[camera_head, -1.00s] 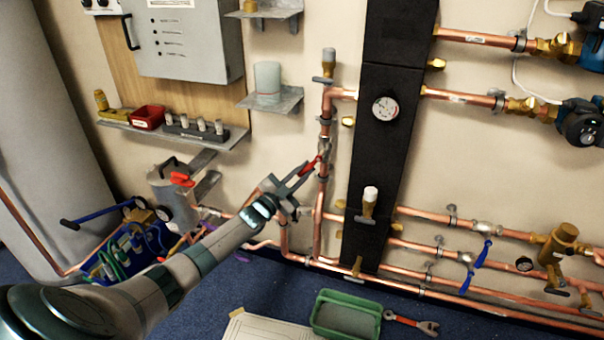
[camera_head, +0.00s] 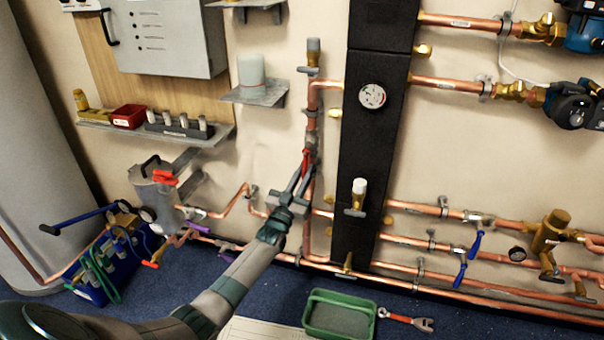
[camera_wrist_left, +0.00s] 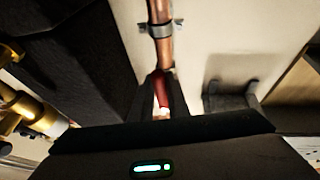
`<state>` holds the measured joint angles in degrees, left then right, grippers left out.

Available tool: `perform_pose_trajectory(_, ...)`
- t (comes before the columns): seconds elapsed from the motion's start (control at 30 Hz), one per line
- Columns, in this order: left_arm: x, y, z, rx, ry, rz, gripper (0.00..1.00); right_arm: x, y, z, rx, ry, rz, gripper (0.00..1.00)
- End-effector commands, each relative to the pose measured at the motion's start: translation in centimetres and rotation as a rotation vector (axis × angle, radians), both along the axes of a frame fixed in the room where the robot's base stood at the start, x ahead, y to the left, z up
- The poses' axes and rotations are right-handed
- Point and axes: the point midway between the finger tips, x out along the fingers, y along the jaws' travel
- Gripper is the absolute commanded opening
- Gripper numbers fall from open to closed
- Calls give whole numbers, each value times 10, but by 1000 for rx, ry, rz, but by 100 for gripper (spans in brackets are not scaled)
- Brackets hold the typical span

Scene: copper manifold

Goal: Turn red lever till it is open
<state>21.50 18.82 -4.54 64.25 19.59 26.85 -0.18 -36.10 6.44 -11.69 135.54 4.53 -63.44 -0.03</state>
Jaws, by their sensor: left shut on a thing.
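The red lever (camera_head: 306,161) sits on a valve in the vertical copper pipe left of the black panel. It lies nearly in line with that pipe. My left gripper (camera_head: 303,174) comes up from below and is shut on the lever. In the left wrist view, the red lever (camera_wrist_left: 161,90) shows between the two dark fingers (camera_wrist_left: 162,98), with the copper pipe (camera_wrist_left: 161,45) beyond it. The fingers hide part of the lever. My right gripper is in neither view.
The black panel (camera_head: 364,150) with a round gauge (camera_head: 372,96) stands close to the right of the lever. A grey shelf (camera_head: 256,92) juts from the wall at upper left. A green tray (camera_head: 338,314) and a red-handled wrench (camera_head: 405,319) lie on the floor.

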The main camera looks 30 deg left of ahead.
Motion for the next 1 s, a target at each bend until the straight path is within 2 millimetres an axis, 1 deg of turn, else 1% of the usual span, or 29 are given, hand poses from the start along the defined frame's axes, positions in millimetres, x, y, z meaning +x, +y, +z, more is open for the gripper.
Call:
perform_pose_trajectory(0.03,0,-1,-2,-9,1,0,0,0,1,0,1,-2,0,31)
perform_pose_trajectory(0.47,0,-2,-2,-21,-2,-1,0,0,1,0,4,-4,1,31)
perform_pose_trajectory(0.5,0,-2,-2,-21,-2,-2,24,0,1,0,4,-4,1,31)
perform_pose_trajectory(0.53,0,-2,-2,-21,-2,-2,31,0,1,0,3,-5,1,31)
perform_pose_trajectory(0.57,0,-2,-2,-20,-2,-2,33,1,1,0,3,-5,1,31)
perform_pose_trajectory(0.87,0,-1,-1,-18,-3,-1,33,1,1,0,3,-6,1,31)
perform_pose_trajectory(1.0,-4,-2,-3,-17,-2,0,33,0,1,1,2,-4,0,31)
